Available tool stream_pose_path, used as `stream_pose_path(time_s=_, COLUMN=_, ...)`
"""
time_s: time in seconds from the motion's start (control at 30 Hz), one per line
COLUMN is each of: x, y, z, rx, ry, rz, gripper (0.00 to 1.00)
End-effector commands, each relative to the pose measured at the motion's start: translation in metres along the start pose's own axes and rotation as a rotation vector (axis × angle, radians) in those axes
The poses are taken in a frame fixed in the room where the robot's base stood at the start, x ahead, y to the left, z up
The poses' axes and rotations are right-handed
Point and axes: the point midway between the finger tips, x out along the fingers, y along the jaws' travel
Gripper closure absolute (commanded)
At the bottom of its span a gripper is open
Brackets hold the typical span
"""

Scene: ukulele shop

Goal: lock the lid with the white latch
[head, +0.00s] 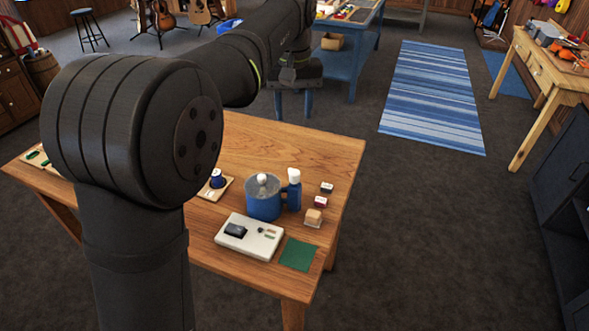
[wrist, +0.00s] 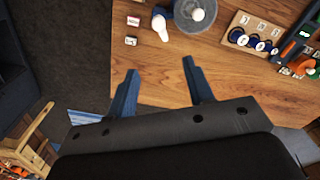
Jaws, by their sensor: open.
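A round blue container (head: 263,207) stands on the wooden table, with a grey translucent lid (head: 258,184) and white knob on top. Beside it, on its right, a blue post (head: 294,197) carries the white latch (head: 294,175). In the wrist view the lid (wrist: 196,13) is cut by the top edge, and the white latch (wrist: 160,26) points away from it, clear of the lid. My gripper (wrist: 159,66) is open and empty, with its blue fingers apart from the latch. In the head view my gripper is hidden or out of frame.
A white box (head: 249,237) with dark parts and a green mat (head: 298,254) lie in front of the container. Small blocks (head: 321,202) stand to its right. A wooden board with blue knobs (wrist: 254,39) lies on its other side. Bare tabletop (wrist: 220,65) lies between.

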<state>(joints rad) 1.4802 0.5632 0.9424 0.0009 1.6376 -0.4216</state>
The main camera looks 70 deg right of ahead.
Motion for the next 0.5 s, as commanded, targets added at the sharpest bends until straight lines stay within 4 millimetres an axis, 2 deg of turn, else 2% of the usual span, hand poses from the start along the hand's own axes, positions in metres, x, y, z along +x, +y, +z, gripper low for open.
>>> stream_pose_path(time_s=0.3, x=0.0003, y=0.0003, z=0.0059, rx=0.667, ry=0.001, rz=0.001, gripper=0.52)
stream_pose_path(time_s=0.5, x=0.0006, y=0.0005, z=0.0089, rx=1.048, ry=0.002, rz=0.001, gripper=0.52)
